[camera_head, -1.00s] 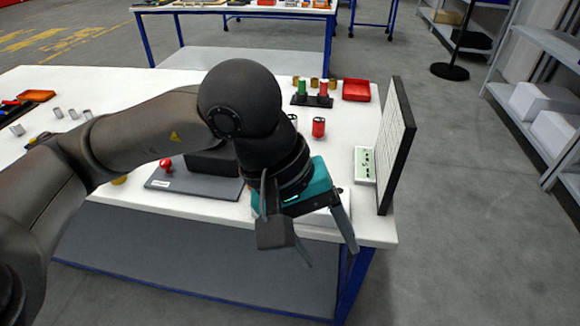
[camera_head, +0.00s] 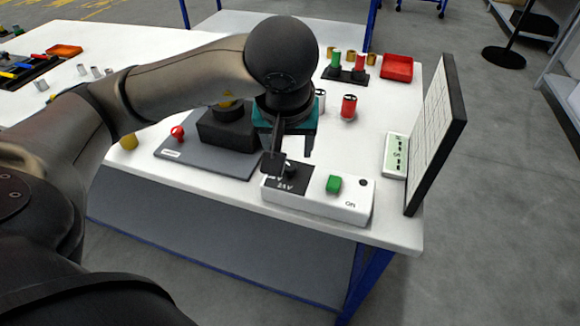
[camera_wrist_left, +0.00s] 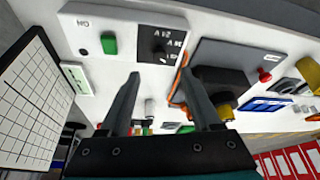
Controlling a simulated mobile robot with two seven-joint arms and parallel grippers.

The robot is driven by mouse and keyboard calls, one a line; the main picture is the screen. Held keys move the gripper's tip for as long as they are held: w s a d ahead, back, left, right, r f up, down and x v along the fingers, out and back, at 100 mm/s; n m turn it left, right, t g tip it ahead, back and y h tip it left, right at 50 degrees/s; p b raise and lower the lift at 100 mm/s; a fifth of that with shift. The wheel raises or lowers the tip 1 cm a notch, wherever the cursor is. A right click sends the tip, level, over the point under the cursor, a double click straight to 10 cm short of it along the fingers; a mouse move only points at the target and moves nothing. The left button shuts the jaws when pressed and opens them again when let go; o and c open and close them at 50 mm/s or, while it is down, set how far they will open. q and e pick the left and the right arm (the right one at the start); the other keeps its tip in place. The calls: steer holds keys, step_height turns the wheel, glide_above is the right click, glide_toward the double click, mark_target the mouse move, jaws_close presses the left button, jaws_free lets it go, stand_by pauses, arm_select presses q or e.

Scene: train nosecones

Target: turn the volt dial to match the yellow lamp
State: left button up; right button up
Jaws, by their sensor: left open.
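A white control box (camera_head: 318,200) sits at the table's front edge, with a green button (camera_head: 334,184) and a black panel at its left end. The black volt dial (camera_head: 291,171) is on that panel, partly hidden by a finger in the head view; it also shows in the left wrist view (camera_wrist_left: 160,53). Voltage markings, one reading 24V, are beside it. My left gripper (camera_head: 291,158) is open and empty, its fingers pointing down above the dial; in the left wrist view its fingertips (camera_wrist_left: 160,74) are spread below the dial. I cannot tell which yellow thing is the lamp.
A grey plate (camera_head: 200,158) with a dark block (camera_head: 222,132) and red knob (camera_head: 177,132) lies left of the box. A gridded board (camera_head: 436,130) stands at the right edge, beside a green-faced panel (camera_head: 396,156). A red cylinder (camera_head: 349,107) stands behind.

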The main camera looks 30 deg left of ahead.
mark_target(290, 166)
arm_select(q)
steer(key=b+x, duration=0.1)
steer(key=x, duration=0.6)
steer(key=shift+w+f, duration=0.1)
steer(key=shift+f, duration=0.2)
steer(key=shift+c, duration=0.2)
jaws_close()
